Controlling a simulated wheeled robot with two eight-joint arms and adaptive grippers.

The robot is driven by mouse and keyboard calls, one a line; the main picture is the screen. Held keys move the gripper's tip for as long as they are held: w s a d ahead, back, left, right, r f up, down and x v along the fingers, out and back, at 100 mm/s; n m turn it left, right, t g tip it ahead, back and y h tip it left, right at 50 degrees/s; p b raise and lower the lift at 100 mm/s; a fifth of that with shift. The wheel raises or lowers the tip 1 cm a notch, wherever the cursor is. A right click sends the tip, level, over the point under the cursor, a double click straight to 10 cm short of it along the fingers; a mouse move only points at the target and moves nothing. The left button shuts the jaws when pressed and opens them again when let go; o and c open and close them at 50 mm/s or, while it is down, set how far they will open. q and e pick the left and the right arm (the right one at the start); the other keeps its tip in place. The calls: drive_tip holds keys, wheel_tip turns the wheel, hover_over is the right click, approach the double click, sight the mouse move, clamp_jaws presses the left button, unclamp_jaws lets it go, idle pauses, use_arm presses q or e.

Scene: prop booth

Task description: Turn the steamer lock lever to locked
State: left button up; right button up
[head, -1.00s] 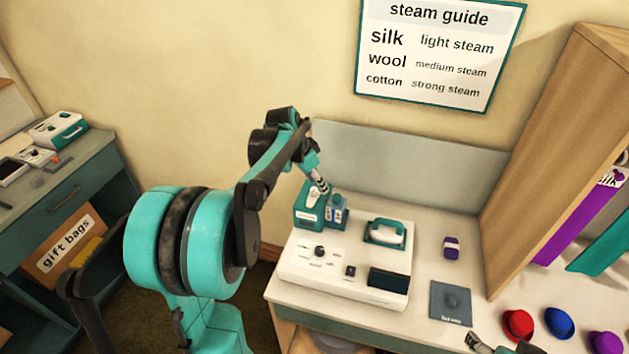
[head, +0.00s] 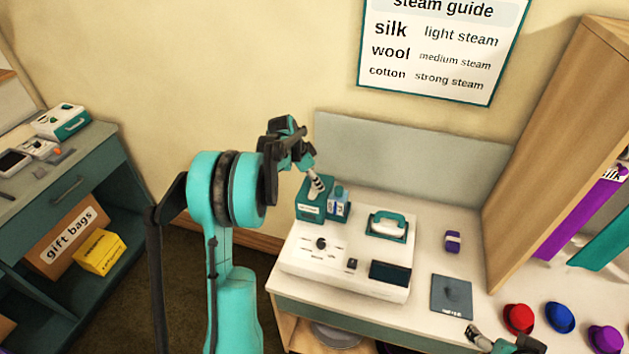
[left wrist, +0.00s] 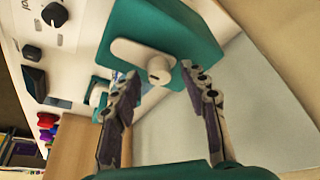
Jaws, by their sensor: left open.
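The teal lock box (head: 310,212) stands at the back left corner of the white steamer base (head: 335,268). In the left wrist view the box (left wrist: 150,25) fills the top middle. Its white lever (left wrist: 128,52) lies on the near face, with a round pivot end between my fingertips. My left gripper (left wrist: 160,82) is open, one finger on each side of that end; I cannot tell whether they touch it. In the head view my left gripper (head: 317,185) is right above the box and hides the lever. My right gripper (head: 482,340) is at the bottom edge, partly cut off.
The steamer base carries a dial (head: 320,243), a switch, a dark screen (head: 390,271) and a teal-handled iron (head: 388,226). A small blue-labelled bottle (head: 340,203) stands close beside the box. A grey panel (head: 400,152) rises behind. Coloured hats (head: 560,317) lie at the right.

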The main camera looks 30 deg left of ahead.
use_arm(q)
clamp_jaws()
drive_tip(key=shift+n, duration=0.5)
drive_tip(key=n+y, duration=0.1)
drive_tip(key=n, duration=0.2)
drive_tip(key=shift+d+n+t+y, duration=0.2)
drive_tip(key=shift+n+t+y, duration=0.2)
drive_tip(key=n+y, duration=0.1)
drive_tip(key=n, duration=0.3)
drive_tip(key=shift+d+y, duration=0.1)
drive_tip(key=shift+y, duration=0.3)
drive_tip(key=n, duration=0.2)
drive_tip(key=n+g+y, duration=0.1)
drive_tip(key=n, duration=0.2)
drive_tip(key=shift+d+y+b, duration=0.1)
drive_tip(key=shift+y+b, duration=0.2)
drive_tip(key=n+g+y, duration=0.1)
drive_tip(key=n, duration=0.3)
drive_tip(key=shift+w, duration=0.1)
